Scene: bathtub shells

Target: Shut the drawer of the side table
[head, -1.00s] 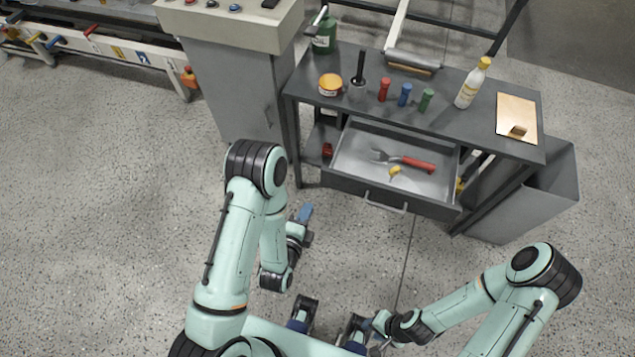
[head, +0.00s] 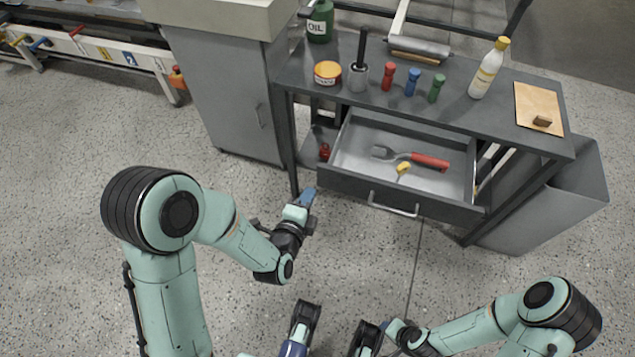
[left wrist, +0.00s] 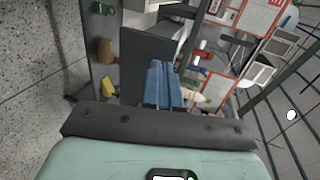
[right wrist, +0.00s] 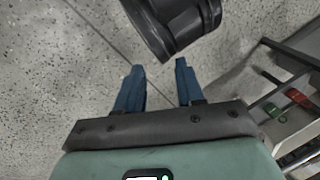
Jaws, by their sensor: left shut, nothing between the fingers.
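The side table (head: 455,112) is dark grey. Its drawer (head: 345,186) is pulled out toward me, with a pale bar handle (head: 393,205) on the front. Inside lie a red-handled tool (head: 430,160) and a small yellow item (head: 403,168). My left gripper (head: 306,196) is shut and empty, just left of the drawer's front left corner, apart from the handle. Its blue fingers (left wrist: 164,84) lie together in the left wrist view. My right gripper (right wrist: 159,68) is open and empty over the floor, with a black part close ahead of its fingers.
A grey cabinet (head: 232,105) stands to the left and a grey bin (head: 560,205) to the right. Floor before the drawer is clear.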

